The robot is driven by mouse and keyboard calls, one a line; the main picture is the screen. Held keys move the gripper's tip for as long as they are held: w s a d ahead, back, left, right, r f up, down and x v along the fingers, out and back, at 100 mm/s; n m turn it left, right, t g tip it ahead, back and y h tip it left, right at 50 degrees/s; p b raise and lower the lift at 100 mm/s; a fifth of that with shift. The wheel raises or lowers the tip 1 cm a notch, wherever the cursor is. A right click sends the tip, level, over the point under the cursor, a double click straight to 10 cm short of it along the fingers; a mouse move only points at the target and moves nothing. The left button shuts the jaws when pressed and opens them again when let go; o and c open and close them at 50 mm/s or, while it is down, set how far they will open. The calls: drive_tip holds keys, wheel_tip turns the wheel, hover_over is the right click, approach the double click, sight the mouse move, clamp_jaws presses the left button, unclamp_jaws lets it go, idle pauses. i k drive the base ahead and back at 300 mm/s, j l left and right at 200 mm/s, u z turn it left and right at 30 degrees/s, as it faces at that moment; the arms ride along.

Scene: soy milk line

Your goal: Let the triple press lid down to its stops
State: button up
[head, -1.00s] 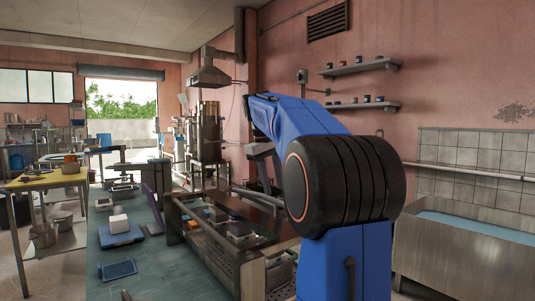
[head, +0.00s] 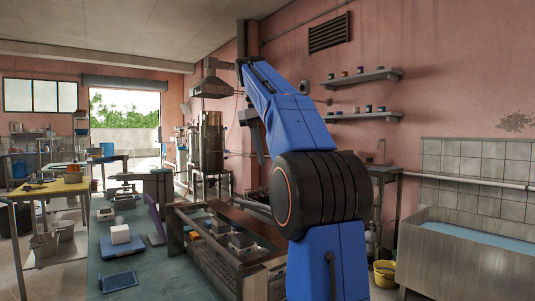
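The triple press (head: 222,275) is the long low metal frame at lower centre, partly hidden behind my blue arm. Several blocks show inside it, orange, white and grey. A dark brown panel (head: 262,228) lies along its far right side; I cannot tell for sure that it is the lid, or whether it rests on its stops. My gripper (head: 258,150) shows as a small dark shape hanging from the end of my arm, above and beyond the press. It looks apart from the press. Its fingers are too small and dark to tell open from shut.
Left of the press is a green-blue bench with a white block (head: 120,234), a blue tray (head: 118,281) and a purple panel (head: 155,222). A yellow table (head: 50,189) stands farther left. A water-filled metal trough (head: 465,262) and a yellow bucket (head: 384,273) are at right.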

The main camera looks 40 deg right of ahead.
sight(268, 236)
drive_tip(key=k, duration=1)
